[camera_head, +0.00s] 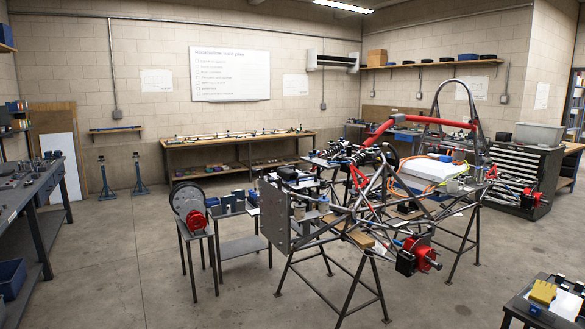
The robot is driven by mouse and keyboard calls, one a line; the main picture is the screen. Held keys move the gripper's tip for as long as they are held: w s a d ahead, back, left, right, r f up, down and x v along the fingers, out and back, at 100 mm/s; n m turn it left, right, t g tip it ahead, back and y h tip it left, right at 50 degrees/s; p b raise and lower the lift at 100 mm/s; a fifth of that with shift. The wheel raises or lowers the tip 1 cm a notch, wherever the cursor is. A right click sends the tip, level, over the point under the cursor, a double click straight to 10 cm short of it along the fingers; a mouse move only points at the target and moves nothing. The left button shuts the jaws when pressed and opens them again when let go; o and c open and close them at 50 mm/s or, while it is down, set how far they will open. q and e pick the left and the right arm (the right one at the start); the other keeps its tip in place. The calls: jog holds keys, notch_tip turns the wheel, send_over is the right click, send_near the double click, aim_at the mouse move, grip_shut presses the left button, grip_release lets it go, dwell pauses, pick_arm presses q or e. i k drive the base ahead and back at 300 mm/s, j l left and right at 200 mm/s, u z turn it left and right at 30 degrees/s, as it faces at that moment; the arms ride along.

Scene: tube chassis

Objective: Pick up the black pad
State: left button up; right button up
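I cannot single out a black pad with certainty at this distance. Small dark parts lie among the fittings on the tube chassis (330,222), but their shapes are too small to tell. Neither of my grippers shows in the head view.
The chassis rests on dark metal stands in the middle. A small stand with a disc and red hub (190,208) is left of it. A workbench (38,215) runs along the left, and a table with a yellow object (542,292) is at lower right.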

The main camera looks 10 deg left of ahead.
aim_at(285, 174)
jog(key=i+j+z, duration=0.1)
jog(key=i+j, duration=0.15)
jog(key=i, duration=0.3)
jog(key=i+j, duration=0.25)
jog(key=i, duration=0.3)
jog(key=i+j+z, duration=0.15)
jog(key=i+j, duration=0.15)
jog(key=i, duration=0.25)
jog(key=i+j, duration=0.35)
jog(key=i, duration=0.15)
jog(key=l+z, duration=0.05)
